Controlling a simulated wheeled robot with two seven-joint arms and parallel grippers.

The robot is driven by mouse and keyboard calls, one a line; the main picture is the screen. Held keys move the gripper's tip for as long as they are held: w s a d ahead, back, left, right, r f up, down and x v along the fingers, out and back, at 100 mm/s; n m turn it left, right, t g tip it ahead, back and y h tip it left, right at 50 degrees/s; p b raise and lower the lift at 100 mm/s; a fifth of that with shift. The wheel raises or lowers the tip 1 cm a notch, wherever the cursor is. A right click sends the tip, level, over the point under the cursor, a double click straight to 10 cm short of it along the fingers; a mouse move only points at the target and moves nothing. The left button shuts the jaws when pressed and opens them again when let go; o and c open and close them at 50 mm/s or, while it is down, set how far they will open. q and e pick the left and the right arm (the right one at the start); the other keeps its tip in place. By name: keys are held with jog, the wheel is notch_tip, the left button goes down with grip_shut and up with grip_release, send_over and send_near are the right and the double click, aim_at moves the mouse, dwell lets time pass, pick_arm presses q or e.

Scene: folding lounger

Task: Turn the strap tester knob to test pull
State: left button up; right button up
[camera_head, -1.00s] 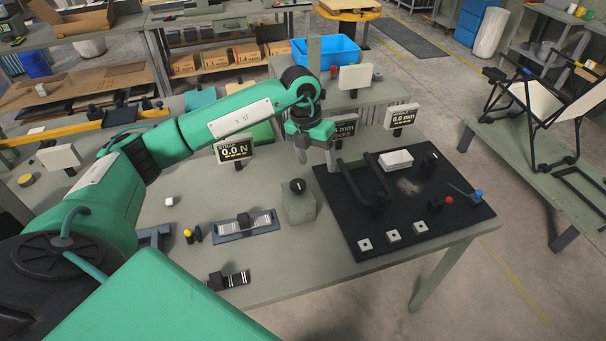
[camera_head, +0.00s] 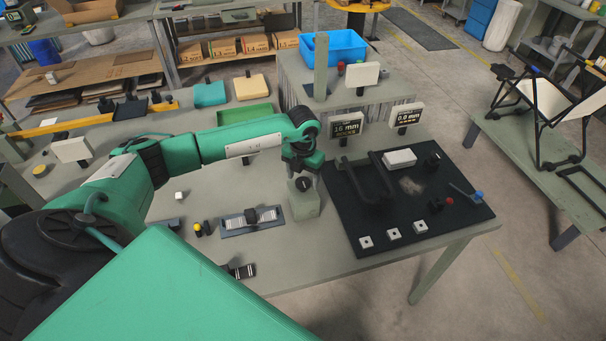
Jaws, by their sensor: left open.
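The strap tester appears to be the grey-green block (camera_head: 304,206) with a round black knob (camera_head: 304,184) on top, standing on the table left of the black mat. My left gripper (camera_head: 305,173) points down just above and behind the knob in this view. It is open with nothing between its fingers. I cannot tell whether a finger touches the knob. The knob has a small light mark, but its setting is too small to read. The force display is hidden behind my left arm. My right gripper is out of view.
The black mat (camera_head: 440,222) to the right carries a black U-shaped frame (camera_head: 361,181), a white block (camera_head: 399,158) and small fittings. A slotted gauge plate (camera_head: 237,224) lies left of the block. Two displays (camera_head: 348,127) (camera_head: 407,115) stand behind the mat. The table's front strip is mostly clear.

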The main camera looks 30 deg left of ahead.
pick_arm(q)
jog(key=shift+f, duration=0.5)
